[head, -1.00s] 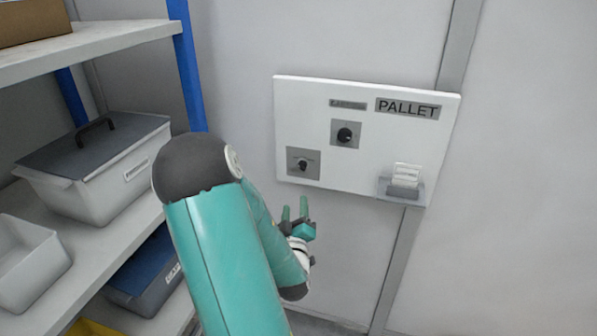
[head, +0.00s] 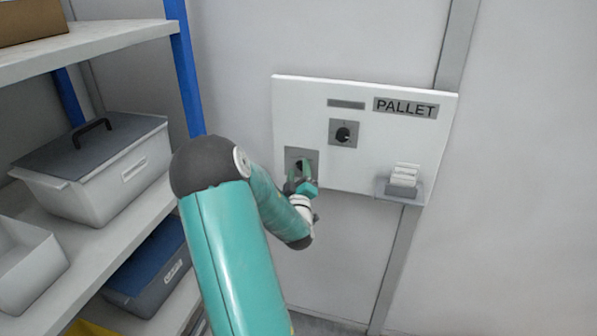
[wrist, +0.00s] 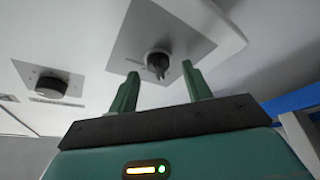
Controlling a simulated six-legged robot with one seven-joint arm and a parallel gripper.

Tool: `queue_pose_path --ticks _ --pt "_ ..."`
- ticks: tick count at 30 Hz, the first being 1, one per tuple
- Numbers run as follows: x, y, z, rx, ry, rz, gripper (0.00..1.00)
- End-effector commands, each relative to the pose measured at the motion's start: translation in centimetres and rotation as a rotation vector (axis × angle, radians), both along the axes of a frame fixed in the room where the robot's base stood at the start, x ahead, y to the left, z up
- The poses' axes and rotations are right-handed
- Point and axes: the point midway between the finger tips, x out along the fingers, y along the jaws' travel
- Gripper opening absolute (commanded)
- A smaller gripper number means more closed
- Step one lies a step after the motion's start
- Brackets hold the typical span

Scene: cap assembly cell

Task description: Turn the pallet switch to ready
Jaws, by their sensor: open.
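A white panel (head: 384,158) on the wall bears the label PALLET (head: 405,108). It has two dark rotary knobs on grey plates. The upper knob (head: 343,134) is clear of my arm. The lower-left knob is mostly hidden behind my gripper (head: 301,168) in the head view, with its grey plate (head: 291,156) partly showing. In the wrist view this knob (wrist: 158,63) lies ahead, between the lines of my two open fingers (wrist: 160,76). I cannot tell whether the fingertips reach past its face. The other knob (wrist: 50,86) shows at left.
A small holder (head: 400,189) with white cards sticks out at the panel's lower right. A shelf rack with a blue post (head: 187,75) stands at left, holding a lidded grey bin (head: 100,185) and others. The wall right of the panel is bare.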

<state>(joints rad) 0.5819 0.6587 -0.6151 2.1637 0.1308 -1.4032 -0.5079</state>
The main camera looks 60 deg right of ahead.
Motion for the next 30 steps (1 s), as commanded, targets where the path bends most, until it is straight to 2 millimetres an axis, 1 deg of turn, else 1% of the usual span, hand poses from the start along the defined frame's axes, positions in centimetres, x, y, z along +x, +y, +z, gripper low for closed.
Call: queue_pose_path --ticks 3,10,11,12,17,18,25,30 --pt "0.24 -0.49 0.16 0.0 0.0 0.0 0.49" --pt "0.26 -0.54 0.18 0.0 -0.001 0.0 0.49" --pt "0.25 -0.54 0.18 0.0 -0.001 0.0 0.45" --pt "0.25 -0.54 0.18 0.0 -0.001 0.0 0.37" --pt "0.25 -0.53 0.18 0.0 -0.001 0.0 0.06" --pt "0.25 -0.52 0.18 0.0 -0.001 0.0 0.04" --pt "0.24 -0.51 0.16 0.004 -0.017 0.0 0.04" --pt "0.27 -0.53 0.11 0.012 -0.068 0.0 0.04"
